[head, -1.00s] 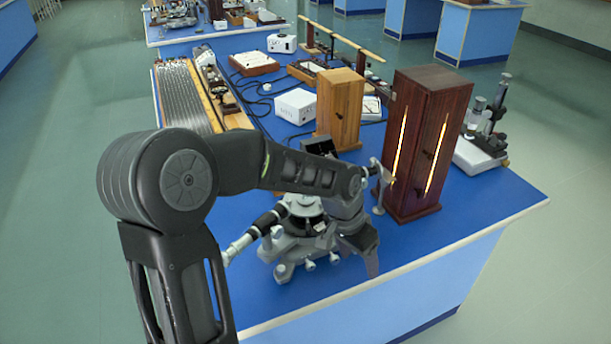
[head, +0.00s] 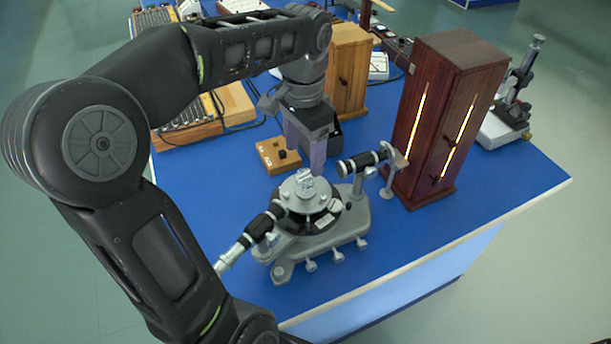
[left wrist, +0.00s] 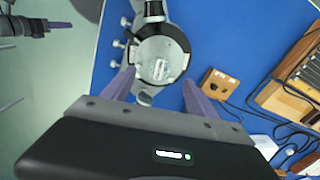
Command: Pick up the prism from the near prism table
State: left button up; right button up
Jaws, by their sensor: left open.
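The prism (head: 305,180) is a small clear block on the round prism table (head: 290,190) of the near spectrometer. In the left wrist view the prism (left wrist: 160,69) shows as a pale block on the round table. My left gripper (head: 306,155) is open and points down above and slightly behind the prism table, its purple fingers apart and empty. In the left wrist view the prism lies between and beyond the fingertips (left wrist: 157,78), not touched. What looks like my right gripper (left wrist: 38,27) shows at the upper left there, off the bench; its jaw opening is unclear.
The telescope (head: 250,232) and the collimator (head: 365,161) stick out on either side of the prism table. A dark red slit cabinet (head: 435,150) stands close on the right. A wooden block (head: 272,158) lies behind. Blue bench top is free at the front right (head: 430,225).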

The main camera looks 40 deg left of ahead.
aim_at(306, 175)
pick_arm(q)
jog(key=shift+w+f, duration=0.1)
jog(key=shift+f, duration=1.3)
jog(key=shift+d+f+p, duration=0.1)
jog(key=shift+f+p, duration=0.6)
jog(key=shift+f, duration=1.9)
grip_shut()
